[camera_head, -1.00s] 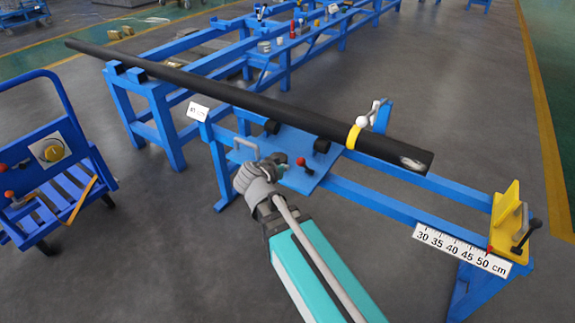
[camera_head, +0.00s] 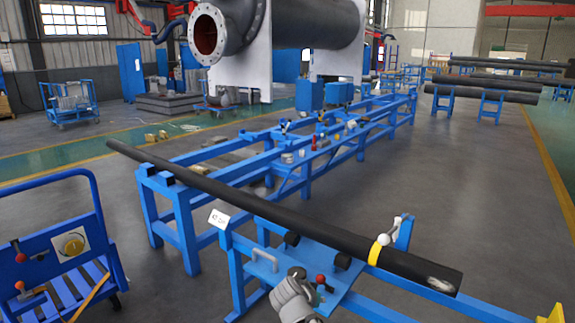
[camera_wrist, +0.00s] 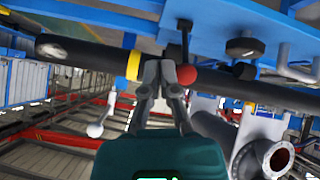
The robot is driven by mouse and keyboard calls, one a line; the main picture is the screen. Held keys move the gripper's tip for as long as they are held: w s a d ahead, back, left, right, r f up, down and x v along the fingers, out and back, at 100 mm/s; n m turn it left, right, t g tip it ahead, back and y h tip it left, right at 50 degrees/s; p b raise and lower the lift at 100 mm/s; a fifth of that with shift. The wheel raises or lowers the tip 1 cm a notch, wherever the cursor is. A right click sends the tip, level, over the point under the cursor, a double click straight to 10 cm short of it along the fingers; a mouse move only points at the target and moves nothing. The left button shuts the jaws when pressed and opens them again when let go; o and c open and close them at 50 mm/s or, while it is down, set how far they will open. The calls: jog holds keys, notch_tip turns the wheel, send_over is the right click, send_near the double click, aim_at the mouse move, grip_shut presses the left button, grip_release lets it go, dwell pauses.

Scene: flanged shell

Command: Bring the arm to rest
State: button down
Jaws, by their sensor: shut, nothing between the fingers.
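My gripper (camera_head: 297,292) is at the bottom of the head view, in front of the near edge of a blue plate (camera_head: 335,301) on the blue stand. It is shut and empty. In the wrist view its fingertips (camera_wrist: 161,66) are together, beside a red knob (camera_wrist: 187,75) on a dark lever. The red knob also shows in the head view (camera_head: 321,279), just right of the gripper. I cannot tell whether the gripper touches the plate or knob. Most of my arm is outside the head view.
A long black pipe (camera_head: 225,193) with a yellow band (camera_head: 379,250) lies across the blue stands behind the gripper. A grey handle (camera_head: 263,260) stands on the plate. A blue cart (camera_head: 62,245) is at left. A large flanged shell (camera_head: 310,22) stands farther back. Grey floor is open at right.

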jog(key=s+d+f+n+g+y, duration=0.4)
jog(key=s+d+f+g+y, duration=0.3)
jog(key=s, duration=0.3)
notch_tip(320, 180, up, 28)
jog(key=d+p, duration=0.1)
jog(key=p, duration=2.5)
jog(key=shift+f+h, duration=0.25)
jog(key=shift+h, duration=0.15)
jog(key=shift+s, duration=0.1)
